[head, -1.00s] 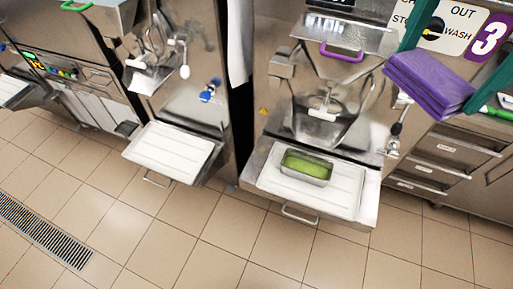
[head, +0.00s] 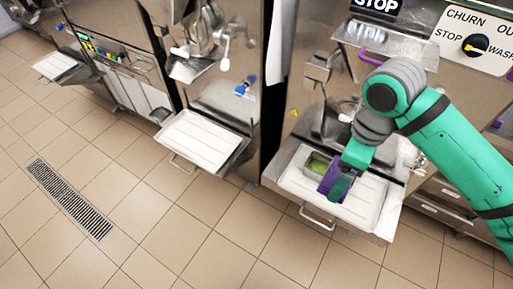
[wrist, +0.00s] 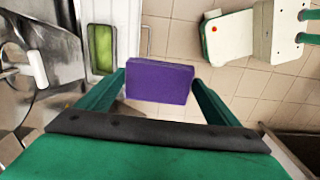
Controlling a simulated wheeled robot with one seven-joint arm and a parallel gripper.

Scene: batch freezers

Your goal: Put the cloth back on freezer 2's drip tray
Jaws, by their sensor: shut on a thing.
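The folded purple cloth (head: 328,180) is held in my gripper (head: 343,182), low over the right freezer's white drip tray (head: 370,204). In the wrist view the cloth (wrist: 160,83) spans between both green fingers, which are shut on it. A metal pan of green stuff (head: 317,164) sits on that tray, just left of the cloth; the wrist view shows the pan too (wrist: 102,45). The middle freezer's drip tray (head: 203,138) is empty. I cannot tell whether the cloth touches the tray. No freezer number is readable now.
The right freezer has a purple lid handle (head: 372,58) and a chute close behind my arm. The middle freezer has a blue knob (head: 243,89). A floor drain (head: 68,198) lies at left. The tiled floor in front of the trays is clear.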

